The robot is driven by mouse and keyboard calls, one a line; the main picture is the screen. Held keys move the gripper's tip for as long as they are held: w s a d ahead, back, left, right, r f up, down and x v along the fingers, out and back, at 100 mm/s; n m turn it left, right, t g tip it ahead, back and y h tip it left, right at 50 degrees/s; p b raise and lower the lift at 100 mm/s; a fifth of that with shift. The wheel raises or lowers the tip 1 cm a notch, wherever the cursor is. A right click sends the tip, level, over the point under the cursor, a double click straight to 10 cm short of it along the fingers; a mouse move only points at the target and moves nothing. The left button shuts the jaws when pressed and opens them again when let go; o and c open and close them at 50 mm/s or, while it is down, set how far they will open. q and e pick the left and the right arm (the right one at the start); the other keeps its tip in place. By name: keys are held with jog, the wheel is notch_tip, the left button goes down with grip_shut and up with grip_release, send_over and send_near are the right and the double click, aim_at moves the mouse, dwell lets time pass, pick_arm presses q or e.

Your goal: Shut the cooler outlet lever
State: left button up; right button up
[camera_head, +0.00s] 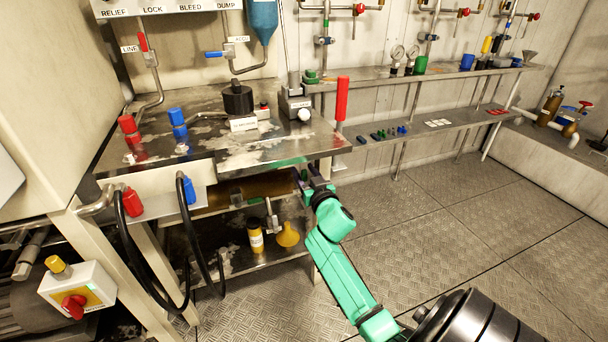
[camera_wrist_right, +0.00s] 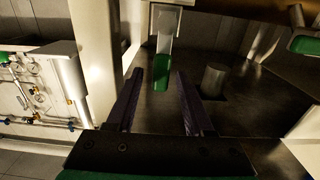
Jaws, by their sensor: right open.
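A lever with a green grip (camera_wrist_right: 162,74) hangs from a pale metal stem in the right wrist view. It lies between and just beyond the two dark fingers of my right gripper (camera_wrist_right: 157,88). The fingers are open, one on each side of the green grip, and no contact is visible. I cannot read any label naming it the cooler outlet lever. In the head view my green right arm reaches the bench's right end, with the right gripper (camera_head: 303,182) small and partly hidden under the tabletop. My left gripper is not in view.
A second green grip (camera_wrist_right: 305,45) shows at the right of the wrist view, near a short metal cylinder (camera_wrist_right: 213,80). The steel bench top (camera_head: 210,115) overhangs a lower shelf with a yellow bottle (camera_head: 256,240) and yellow funnel (camera_head: 288,235). Open floor (camera_head: 430,220) lies right.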

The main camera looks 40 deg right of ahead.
grip_shut()
dwell(1.4)
